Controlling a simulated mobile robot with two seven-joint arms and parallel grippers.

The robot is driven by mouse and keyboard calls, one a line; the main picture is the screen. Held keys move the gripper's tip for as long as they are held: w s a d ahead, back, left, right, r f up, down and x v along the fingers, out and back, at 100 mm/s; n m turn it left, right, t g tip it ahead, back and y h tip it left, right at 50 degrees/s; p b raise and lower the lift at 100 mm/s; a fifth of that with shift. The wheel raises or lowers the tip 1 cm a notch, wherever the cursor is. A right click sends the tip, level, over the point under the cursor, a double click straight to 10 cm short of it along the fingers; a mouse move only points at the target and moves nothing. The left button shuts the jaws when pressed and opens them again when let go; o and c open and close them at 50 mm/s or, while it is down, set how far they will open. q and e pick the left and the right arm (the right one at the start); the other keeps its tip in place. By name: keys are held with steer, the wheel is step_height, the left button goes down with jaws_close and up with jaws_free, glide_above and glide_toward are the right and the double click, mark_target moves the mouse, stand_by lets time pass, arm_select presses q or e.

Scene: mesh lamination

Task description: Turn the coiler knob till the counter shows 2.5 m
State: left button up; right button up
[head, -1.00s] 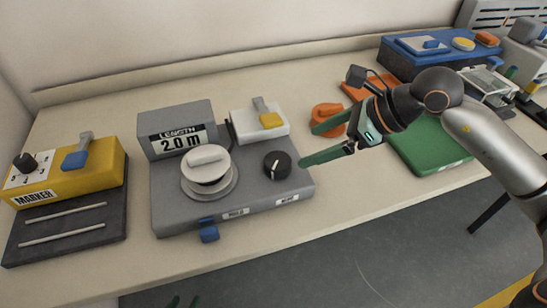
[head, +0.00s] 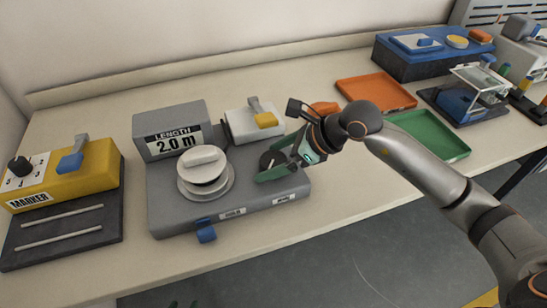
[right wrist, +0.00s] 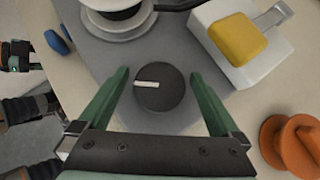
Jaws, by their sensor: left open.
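The grey coiler (head: 245,210) stands on the bench, and its length counter (head: 180,142) reads 2.0 m. Its black knob (right wrist: 160,87) has a white pointer mark, which lies nearly level in the right wrist view; the knob is partly hidden in the head view (head: 268,160). My right gripper (right wrist: 160,76) is open, with one green finger on each side of the knob and visible gaps to it. A white-topped spool (head: 205,165) sits left of the knob.
A white block with a yellow-tipped lever (head: 250,125) stands behind the knob. An orange spool (right wrist: 295,143) lies to the right. A yellow marker unit (head: 70,175) stands at far left. Orange (head: 375,93) and green (head: 455,148) trays lie to the right.

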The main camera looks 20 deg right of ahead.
steer(key=c, duration=1.3)
steer(key=shift+m, duration=0.3)
steer(key=m+t+h+b, duration=0.1)
steer(key=m+t, duration=0.1)
steer(key=shift+f+m+h, duration=0.1)
steer(key=shift+m+h, duration=0.3)
steer(key=shift+m, duration=0.4)
steer(key=o, duration=1.3)
steer(key=shift+o, duration=0.2)
